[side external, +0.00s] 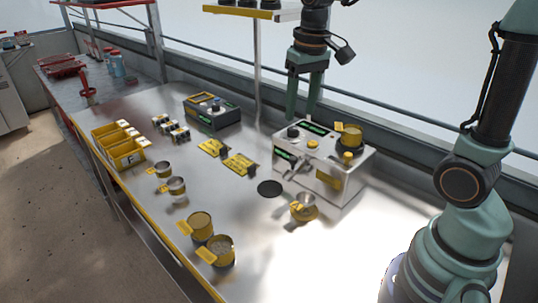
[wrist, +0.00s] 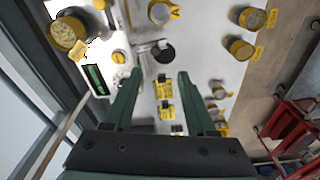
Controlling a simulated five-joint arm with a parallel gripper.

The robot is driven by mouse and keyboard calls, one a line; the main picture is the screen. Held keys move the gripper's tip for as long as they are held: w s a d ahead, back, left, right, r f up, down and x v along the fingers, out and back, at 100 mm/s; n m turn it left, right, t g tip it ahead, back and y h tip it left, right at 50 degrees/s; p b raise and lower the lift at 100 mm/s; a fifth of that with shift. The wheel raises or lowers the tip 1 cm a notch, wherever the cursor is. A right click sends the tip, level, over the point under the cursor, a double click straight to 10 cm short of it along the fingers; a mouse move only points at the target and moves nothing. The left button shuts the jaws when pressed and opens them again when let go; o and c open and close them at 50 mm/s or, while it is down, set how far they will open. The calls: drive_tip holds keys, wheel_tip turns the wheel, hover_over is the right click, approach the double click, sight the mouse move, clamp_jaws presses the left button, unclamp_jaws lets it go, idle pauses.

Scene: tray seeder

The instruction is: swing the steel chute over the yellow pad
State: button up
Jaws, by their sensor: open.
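The steel chute (side external: 294,170) sticks out from the front of the steel seeder box (side external: 338,184). Its outer end points toward a round black pad (side external: 270,188) on the bench. In the wrist view the chute (wrist: 149,46) reaches to the edge of the black pad (wrist: 163,53). A yellow-banded cup (side external: 303,208) stands to the right of the chute. I cannot make out a bare yellow pad; one may be hidden under this cup. My gripper (side external: 302,108) is open and empty, pointing down, above and behind the chute; its fingers also show in the wrist view (wrist: 154,80).
Two larger cups (side external: 201,226) stand near the bench's front edge, with small cups (side external: 176,186) and a yellow bin (side external: 124,152) farther left. A dark control box (side external: 212,111) stands behind.

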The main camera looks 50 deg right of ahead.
sight(293, 157)
drive_tip(key=shift+m+g, duration=0.3)
drive_tip(key=shift+g, duration=0.3)
drive_tip(key=f, duration=0.4)
drive_tip(key=w+f, duration=0.1)
drive_tip(key=f, duration=0.4)
drive_tip(key=w+d+f, duration=0.1)
drive_tip(key=f, duration=0.3)
drive_tip(key=shift+w+d+f, duration=0.1)
drive_tip(key=shift+w+f, duration=0.05)
drive_tip(key=shift+f, duration=0.15)
clamp_jaws()
drive_tip(key=shift+r, duration=0.1)
idle(0.5)
